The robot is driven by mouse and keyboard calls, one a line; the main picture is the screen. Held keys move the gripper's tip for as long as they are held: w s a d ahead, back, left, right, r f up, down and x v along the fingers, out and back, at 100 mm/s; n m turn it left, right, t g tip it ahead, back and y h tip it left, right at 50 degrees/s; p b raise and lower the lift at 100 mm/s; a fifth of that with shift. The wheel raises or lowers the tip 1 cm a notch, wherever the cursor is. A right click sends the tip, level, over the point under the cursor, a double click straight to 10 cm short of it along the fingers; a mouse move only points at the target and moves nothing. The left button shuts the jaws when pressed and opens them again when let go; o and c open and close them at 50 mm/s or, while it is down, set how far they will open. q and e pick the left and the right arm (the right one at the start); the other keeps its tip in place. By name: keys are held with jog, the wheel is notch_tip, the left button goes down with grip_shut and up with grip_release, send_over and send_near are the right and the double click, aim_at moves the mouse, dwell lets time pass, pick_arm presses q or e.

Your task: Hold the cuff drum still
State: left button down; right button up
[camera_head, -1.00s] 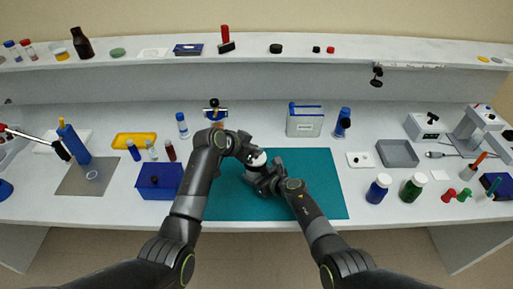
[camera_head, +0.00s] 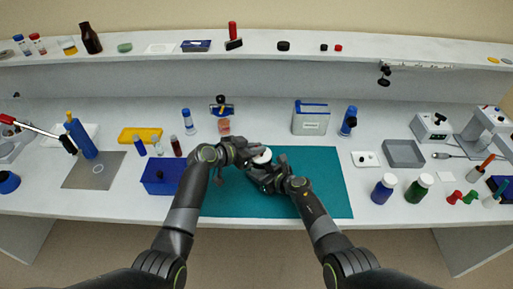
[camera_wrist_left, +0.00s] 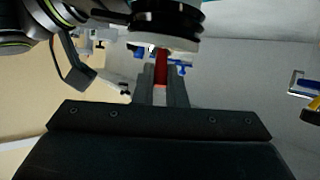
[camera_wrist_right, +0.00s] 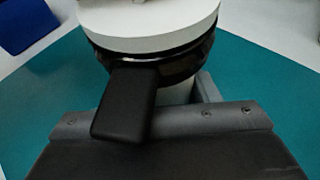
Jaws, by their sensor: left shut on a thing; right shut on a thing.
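The cuff drum (camera_head: 262,157), with a white top and a black band, is between my two grippers over the teal mat (camera_head: 320,190). The right wrist view shows its white disc (camera_wrist_right: 150,22) above the black ring. My right gripper (camera_wrist_right: 175,90) is shut on the drum's side from the front; one black finger overlaps the band. My left gripper (camera_head: 250,159) is at the drum's left. In the left wrist view its fingers (camera_wrist_left: 162,85) are shut on a narrow red piece (camera_wrist_left: 161,68), just below a white and black round part. Whether they touch the drum is unclear.
A blue box (camera_head: 160,175) stands left of the mat. A white card (camera_head: 366,159), a grey tray (camera_head: 403,153) and blue (camera_head: 383,188) and green (camera_head: 418,187) bottles stand to the right. The mat's right part is clear.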

pick_arm(q)
jog(key=c, duration=1.5)
grip_release()
jog(key=shift+a, duration=0.1)
jog(key=v, duration=1.1)
jog(key=shift+s+a+r, duration=0.2)
jog(key=shift+s+a, duration=0.05)
pick_arm(e)
jog(key=o, duration=1.1)
